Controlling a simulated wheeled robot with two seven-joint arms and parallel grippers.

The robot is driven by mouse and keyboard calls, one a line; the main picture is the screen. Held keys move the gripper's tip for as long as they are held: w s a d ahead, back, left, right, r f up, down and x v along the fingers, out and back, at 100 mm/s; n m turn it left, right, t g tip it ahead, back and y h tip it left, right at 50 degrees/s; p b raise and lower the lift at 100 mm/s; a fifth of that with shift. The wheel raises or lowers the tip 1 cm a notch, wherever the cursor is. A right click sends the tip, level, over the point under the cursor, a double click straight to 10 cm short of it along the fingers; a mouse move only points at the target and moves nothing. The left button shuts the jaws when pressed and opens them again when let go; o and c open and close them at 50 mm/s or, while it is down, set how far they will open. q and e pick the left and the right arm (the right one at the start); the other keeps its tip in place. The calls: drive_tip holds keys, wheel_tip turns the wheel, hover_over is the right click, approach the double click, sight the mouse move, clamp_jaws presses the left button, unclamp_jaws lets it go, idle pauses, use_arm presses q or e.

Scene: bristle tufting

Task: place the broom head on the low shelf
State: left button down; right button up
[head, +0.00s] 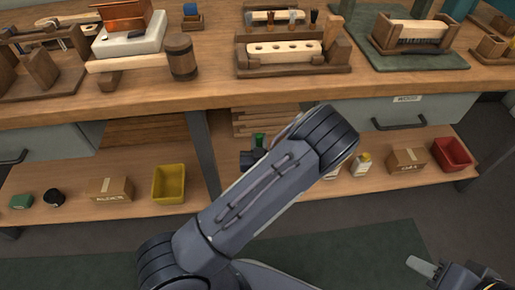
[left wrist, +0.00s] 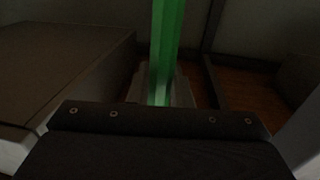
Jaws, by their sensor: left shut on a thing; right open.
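The low shelf (head: 75,178) runs under the workbench in the head view. My left arm crosses the middle of that view and hides part of the shelf. My left gripper (head: 251,157) is partly hidden beyond the arm, at the shelf's middle. It is shut on a green thing, seemingly the broom head (head: 259,140), of which little shows. In the left wrist view the green piece (left wrist: 166,45) stands upright beyond the dark gripper body. Whether it touches the shelf cannot be told. My right gripper (head: 422,267) is open and empty at the bottom right, partly cut off.
A yellow bin (head: 168,184), a cardboard box (head: 110,189) and a red bin (head: 452,153) stand on the shelf. Slatted wood (head: 268,120) lies behind my left gripper. The bench top (head: 215,92) above carries brush blocks and tools. Dark legs (head: 203,150) flank the gap.

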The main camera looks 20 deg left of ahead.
use_arm(q)
drive_tip(key=shift+w+a+f+b, duration=0.6)
drive_tip(key=shift+w+f, duration=0.4)
drive_tip(key=shift+f, duration=0.6)
drive_tip(key=shift+w+a+f+b, duration=0.35)
drive_tip(key=shift+w+f+b, duration=0.55)
drive_tip(key=shift+f, duration=0.7)
drive_tip(key=shift+w+a+f+b, duration=0.6)
drive_tip(key=shift+w+f, duration=0.45)
drive_tip(key=shift+f, duration=0.55)
drive_tip(key=shift+d, duration=0.1)
drive_tip(key=shift+f, duration=0.2)
drive_tip(key=c, duration=1.3)
unclamp_jaws()
drive_tip(key=shift+r, duration=0.1)
